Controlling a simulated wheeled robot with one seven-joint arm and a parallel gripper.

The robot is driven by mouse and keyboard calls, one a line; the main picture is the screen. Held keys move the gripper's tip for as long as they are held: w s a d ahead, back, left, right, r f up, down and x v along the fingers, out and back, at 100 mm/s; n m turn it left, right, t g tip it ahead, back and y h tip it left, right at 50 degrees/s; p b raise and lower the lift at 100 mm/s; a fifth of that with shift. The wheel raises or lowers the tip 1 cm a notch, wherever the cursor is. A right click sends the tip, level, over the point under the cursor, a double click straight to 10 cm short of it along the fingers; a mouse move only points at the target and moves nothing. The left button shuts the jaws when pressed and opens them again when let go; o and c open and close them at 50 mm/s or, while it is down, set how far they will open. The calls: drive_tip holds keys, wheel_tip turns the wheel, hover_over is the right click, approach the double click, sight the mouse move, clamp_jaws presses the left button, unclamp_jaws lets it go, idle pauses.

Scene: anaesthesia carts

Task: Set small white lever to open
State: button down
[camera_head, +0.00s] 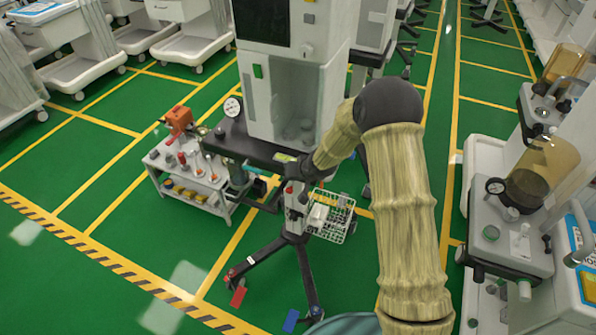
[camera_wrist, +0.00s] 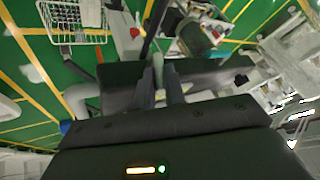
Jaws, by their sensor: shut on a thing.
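In the wrist view, my gripper (camera_wrist: 166,76) reaches to the edge of a dark shelf (camera_wrist: 208,76) on the anaesthesia cart. Its two fingers are close together on a small pale piece (camera_wrist: 170,73), which appears to be the small white lever; most of it is hidden between the fingers. Whether it stands at open or closed cannot be told.
A wire basket (camera_head: 331,216) hangs on the cart's post; it also shows in the wrist view (camera_wrist: 76,18). A low trolley (camera_head: 190,175) with an orange device (camera_head: 178,121) stands at the left. Another machine (camera_head: 510,235) is close on the right. Green floor is free in front.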

drive_tip(key=shift+w+a+r+g+h+p, duration=0.2)
drive_tip(key=shift+a+g+h+p, duration=0.2)
drive_tip(key=shift+h, duration=0.5)
drive_tip(key=c, duration=1.5)
unclamp_jaws()
drive_tip(key=shift+f, duration=0.1)
drive_tip(key=v, duration=1.7)
drive_tip(key=shift+s+d, duration=0.1)
drive_tip(key=shift+s, duration=0.1)
